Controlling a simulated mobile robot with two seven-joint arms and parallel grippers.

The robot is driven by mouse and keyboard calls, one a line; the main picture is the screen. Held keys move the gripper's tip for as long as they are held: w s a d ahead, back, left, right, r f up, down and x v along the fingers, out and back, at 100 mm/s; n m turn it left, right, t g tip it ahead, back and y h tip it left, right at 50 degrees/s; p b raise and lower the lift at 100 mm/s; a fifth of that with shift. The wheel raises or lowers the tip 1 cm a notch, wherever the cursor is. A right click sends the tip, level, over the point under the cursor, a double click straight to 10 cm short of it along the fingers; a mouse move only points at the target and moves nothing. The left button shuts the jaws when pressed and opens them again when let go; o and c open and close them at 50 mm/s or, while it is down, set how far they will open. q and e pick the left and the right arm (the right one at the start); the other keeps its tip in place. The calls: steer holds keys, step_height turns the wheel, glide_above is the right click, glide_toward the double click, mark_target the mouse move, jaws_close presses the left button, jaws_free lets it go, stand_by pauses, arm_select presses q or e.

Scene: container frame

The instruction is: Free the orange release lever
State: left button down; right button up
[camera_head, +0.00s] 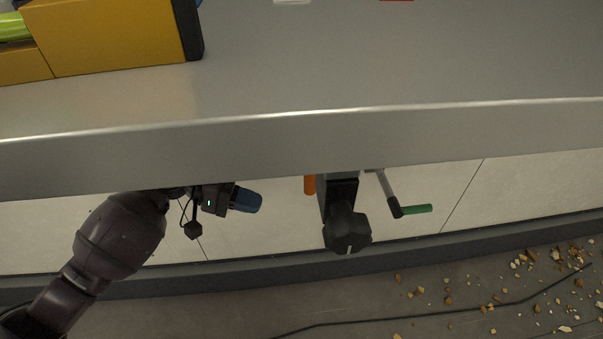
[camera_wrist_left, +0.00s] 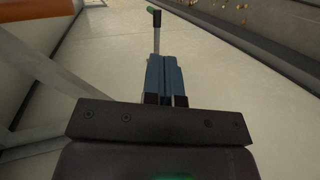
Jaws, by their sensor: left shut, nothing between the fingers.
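The orange lever (camera_head: 309,185) hangs below the front edge of the grey worktop, just left of a dark block with a many-sided black knob (camera_head: 347,232). Its upper part is hidden by the worktop edge. My left gripper (camera_head: 257,203) is under the edge, left of the orange lever and apart from it, with its blue fingers pointing right. In the left wrist view its blue fingers (camera_wrist_left: 163,60) are shut together with nothing between them. My right gripper is not in view.
A grey crank with a green handle (camera_head: 416,209) sits right of the knob; its green end (camera_wrist_left: 152,10) shows beyond my fingers. The worktop (camera_head: 350,60) overhangs. A yellow box (camera_head: 110,35) stands on it. Rubble (camera_head: 530,265) and a cable lie on the floor.

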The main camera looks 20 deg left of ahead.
arm_select(q)
steer(key=w+r+m+g+h+b, duration=0.3)
steer(key=w+r+g, duration=0.1)
steer(key=r, duration=0.5)
steer(key=shift+a+g+h, duration=0.3)
steer(key=shift+a+g, duration=0.1)
steer(key=shift+g, duration=0.5)
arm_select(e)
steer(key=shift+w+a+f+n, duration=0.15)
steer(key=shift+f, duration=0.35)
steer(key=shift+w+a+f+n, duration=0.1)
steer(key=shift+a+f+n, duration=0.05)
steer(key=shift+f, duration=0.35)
arm_select(q)
steer(key=shift+d+f, duration=0.1)
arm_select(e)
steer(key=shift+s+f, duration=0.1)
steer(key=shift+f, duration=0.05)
arm_select(q)
steer(key=s+d+b, duration=0.1)
steer(key=d, duration=0.8)
steer(key=shift+s+d, duration=0.35)
steer(key=shift+s, duration=0.05)
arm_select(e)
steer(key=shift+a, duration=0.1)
arm_select(q)
steer(key=shift+s, duration=0.1)
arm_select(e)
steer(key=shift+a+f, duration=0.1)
